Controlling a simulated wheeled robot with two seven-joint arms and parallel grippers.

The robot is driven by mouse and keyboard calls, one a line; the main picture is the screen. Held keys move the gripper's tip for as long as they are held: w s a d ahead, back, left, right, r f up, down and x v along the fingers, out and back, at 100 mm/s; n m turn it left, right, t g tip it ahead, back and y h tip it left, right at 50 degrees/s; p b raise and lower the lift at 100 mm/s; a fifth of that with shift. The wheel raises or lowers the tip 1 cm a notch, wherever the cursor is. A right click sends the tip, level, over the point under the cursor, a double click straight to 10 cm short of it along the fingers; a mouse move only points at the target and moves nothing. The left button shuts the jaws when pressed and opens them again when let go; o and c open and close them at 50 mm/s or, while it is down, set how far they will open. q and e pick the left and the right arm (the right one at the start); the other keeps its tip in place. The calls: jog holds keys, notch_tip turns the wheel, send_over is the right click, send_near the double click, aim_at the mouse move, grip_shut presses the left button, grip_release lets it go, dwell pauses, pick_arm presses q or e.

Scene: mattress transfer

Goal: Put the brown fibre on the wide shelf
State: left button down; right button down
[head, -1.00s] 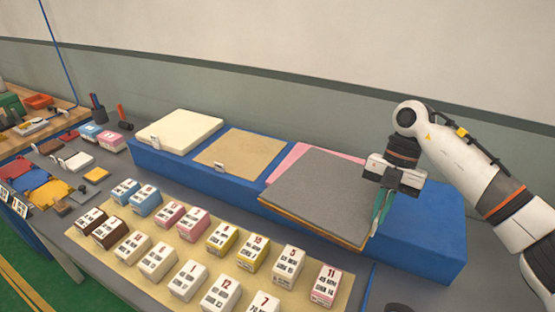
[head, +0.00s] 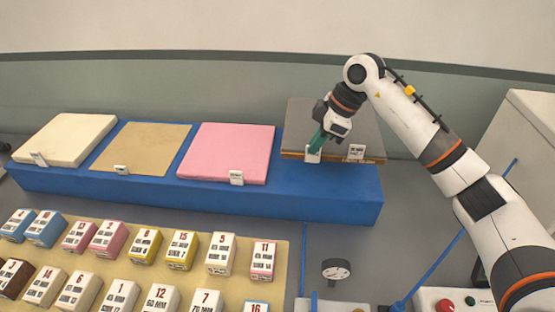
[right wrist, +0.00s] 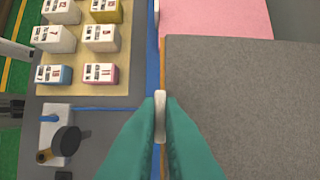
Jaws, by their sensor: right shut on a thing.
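My right gripper (head: 318,142) has green fingers and is at the front edge of a grey-topped slab (head: 365,122) with a brown edge. The slab lies at the right end of the long blue shelf (head: 230,200). In the right wrist view the green fingers (right wrist: 160,105) are shut on a small white tag (right wrist: 160,118) at the edge of the grey-topped slab (right wrist: 245,105). A tan-brown sheet (head: 142,148) lies on the shelf left of the pink slab. My left gripper is not in view.
A pink slab (head: 228,152) and a cream slab (head: 65,138) also lie on the shelf. Several numbered blocks stand on a beige mat (head: 280,262) in front.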

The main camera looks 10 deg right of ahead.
notch_tip(320, 180, down, 10)
jog(key=p, duration=0.2)
jog(key=shift+r+p, duration=0.2)
jog(key=shift+p, duration=0.1)
jog(key=c, duration=1.6)
grip_release()
jog(key=shift+c, duration=0.2)
jog(key=shift+o, duration=0.4)
jog(key=shift+d+r, duration=0.15)
jog(key=shift+r, duration=0.15)
jog(key=b+v, duration=0.2)
jog(key=v, duration=0.9)
jog(key=shift+r+b, duration=0.25)
jog(key=shift+b, duration=0.15)
jog(key=shift+s+f, duration=0.1)
jog(key=shift+s, duration=0.05)
